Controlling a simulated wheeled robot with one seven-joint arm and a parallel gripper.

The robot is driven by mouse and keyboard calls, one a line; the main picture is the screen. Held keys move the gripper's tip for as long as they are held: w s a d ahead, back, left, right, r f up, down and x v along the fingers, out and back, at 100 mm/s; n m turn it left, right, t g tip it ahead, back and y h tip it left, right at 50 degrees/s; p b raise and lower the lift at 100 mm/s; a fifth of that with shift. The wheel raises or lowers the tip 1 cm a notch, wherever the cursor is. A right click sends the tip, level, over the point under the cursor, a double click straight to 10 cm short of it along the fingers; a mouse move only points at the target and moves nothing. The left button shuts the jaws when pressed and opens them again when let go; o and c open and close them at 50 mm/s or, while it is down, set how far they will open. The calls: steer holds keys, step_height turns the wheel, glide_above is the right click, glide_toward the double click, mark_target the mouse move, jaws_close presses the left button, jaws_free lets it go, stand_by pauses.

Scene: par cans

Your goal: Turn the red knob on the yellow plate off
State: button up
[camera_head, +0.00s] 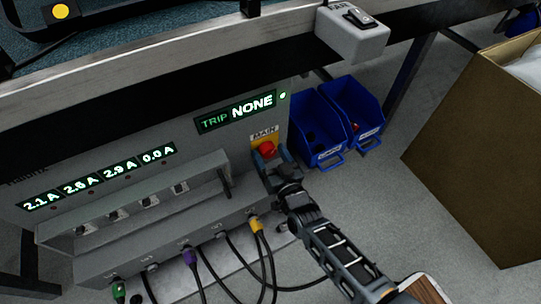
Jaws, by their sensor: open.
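The red knob (267,149) sits on a yellow plate (257,144) under a "MAIN" label, at the right end of a grey power panel (210,142). My gripper (269,160) is open, with its fingers close around or just in front of the knob. I cannot tell whether the fingers touch it. The gripper hides the lower part of the plate. The panel displays read "TRIP NONE", 2.1 A, 2.6 A, 2.9 A and 0.0 A, and a small green light (283,96) is lit.
A guard bar (150,190) fronts several small switches. Cables with coloured plugs, one purple (189,256), hang below. Blue bins (318,130) stand right of the panel. A cardboard box (480,150) is at far right. A grey switch box (352,35) hangs on the table edge above.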

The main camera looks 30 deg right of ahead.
steer(key=shift+c, duration=0.3)
steer(key=c, duration=1)
steer(key=shift+n, duration=0.4)
steer(key=n, duration=0.3)
steer(key=shift+n, duration=0.4)
steer(key=n, duration=0.4)
steer(key=shift+f+n+t, duration=0.1)
steer(key=shift+n+t, duration=0.2)
steer(key=shift+n, duration=0.1)
steer(key=n, duration=0.4)
steer(key=shift+n+y+b, duration=0.3)
steer(key=shift+y+b, duration=0.1)
steer(key=n+b, duration=0.1)
steer(key=n, duration=0.3)
steer(key=shift+n, duration=0.5)
